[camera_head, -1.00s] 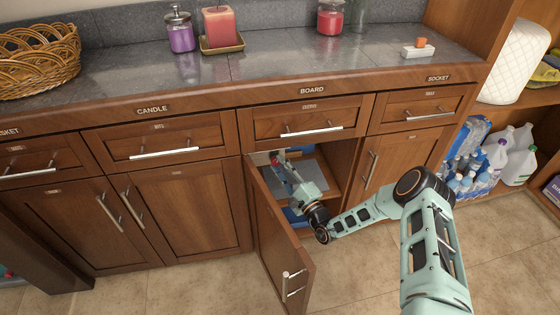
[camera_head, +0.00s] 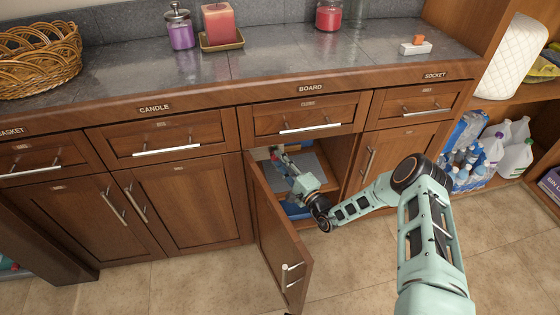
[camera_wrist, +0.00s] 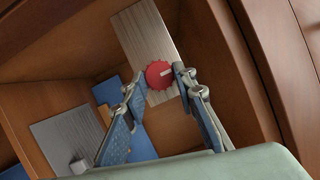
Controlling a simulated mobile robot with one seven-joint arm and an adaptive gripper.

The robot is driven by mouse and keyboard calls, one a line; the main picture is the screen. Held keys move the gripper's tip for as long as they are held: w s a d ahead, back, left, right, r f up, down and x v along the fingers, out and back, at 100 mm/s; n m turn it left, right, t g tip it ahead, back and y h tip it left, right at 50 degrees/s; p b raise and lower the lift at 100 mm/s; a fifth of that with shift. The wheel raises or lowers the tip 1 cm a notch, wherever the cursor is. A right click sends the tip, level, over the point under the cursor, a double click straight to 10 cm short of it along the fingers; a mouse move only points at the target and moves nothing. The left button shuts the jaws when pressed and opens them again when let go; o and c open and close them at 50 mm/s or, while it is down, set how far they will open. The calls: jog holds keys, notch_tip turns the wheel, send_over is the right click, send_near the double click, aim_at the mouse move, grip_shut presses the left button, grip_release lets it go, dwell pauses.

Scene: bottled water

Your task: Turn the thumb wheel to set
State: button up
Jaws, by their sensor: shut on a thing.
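A red round thumb wheel (camera_wrist: 159,74) with a ridged rim and a pale mark shows in the wrist view. It sits in front of a light wood-grained panel (camera_wrist: 141,40) inside the cabinet. My gripper (camera_wrist: 158,82) has its two blue-grey fingers on either side of the wheel, with the tips at its edges. It is shut on the wheel. In the head view my gripper (camera_head: 277,158) reaches into the open cabinet below the BOARD drawer (camera_head: 304,118). The wheel is too small there to read its setting.
The open cabinet door (camera_head: 279,240) stands to the left of my arm. Blue pieces and a grey ribbed panel (camera_wrist: 70,138) lie inside the cabinet. The countertop (camera_head: 270,55) holds a basket, candles and a small socket. Bottles (camera_head: 515,160) stand on the right shelf.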

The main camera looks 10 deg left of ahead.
jog(key=o, duration=1.1)
jog(key=v, duration=1.2)
